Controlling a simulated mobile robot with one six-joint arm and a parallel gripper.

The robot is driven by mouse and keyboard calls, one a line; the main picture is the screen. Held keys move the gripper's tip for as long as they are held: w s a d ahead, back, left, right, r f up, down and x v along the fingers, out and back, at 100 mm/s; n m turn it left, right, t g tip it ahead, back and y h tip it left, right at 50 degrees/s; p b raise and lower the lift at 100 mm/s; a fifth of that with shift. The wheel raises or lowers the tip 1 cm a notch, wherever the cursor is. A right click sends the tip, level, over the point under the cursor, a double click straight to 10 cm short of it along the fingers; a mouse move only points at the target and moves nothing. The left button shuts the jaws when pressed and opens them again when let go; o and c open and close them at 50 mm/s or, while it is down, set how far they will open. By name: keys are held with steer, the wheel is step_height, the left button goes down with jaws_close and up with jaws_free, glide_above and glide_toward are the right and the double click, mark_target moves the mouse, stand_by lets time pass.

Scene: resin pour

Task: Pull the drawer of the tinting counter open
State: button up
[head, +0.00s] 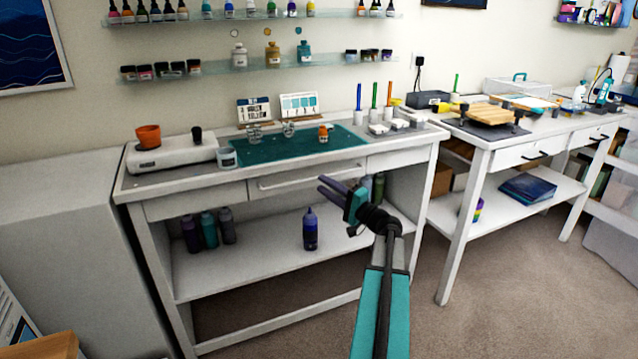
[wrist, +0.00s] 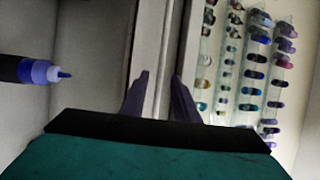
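The tinting counter (head: 405,150) is white, with a long middle drawer (head: 262,194) under its top. The drawer front looks flush with the counter and carries a long pale bar handle (head: 290,181). My gripper (head: 321,184) is in front of the right part of the drawer, close to the handle's right end. In the wrist view its two dark fingers (wrist: 160,88) are apart, and the pale drawer front (wrist: 148,40) shows between and beyond them. Nothing is visibly held. I cannot tell whether a finger touches the handle.
A teal mat (head: 290,150), a white scale (head: 175,155) and small cups stand on the counter. A blue bottle (head: 310,229), also in the wrist view (wrist: 40,72), stands on the lower shelf (head: 260,262). A second white table (head: 490,160) is at right. The front floor is clear.

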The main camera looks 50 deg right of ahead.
mark_target(316, 179)
steer(key=shift+w+r, duration=0.15)
steer(key=shift+w, duration=0.7)
steer(key=shift+w+r, duration=0.15)
steer(key=shift+w, duration=0.65)
jaws_close()
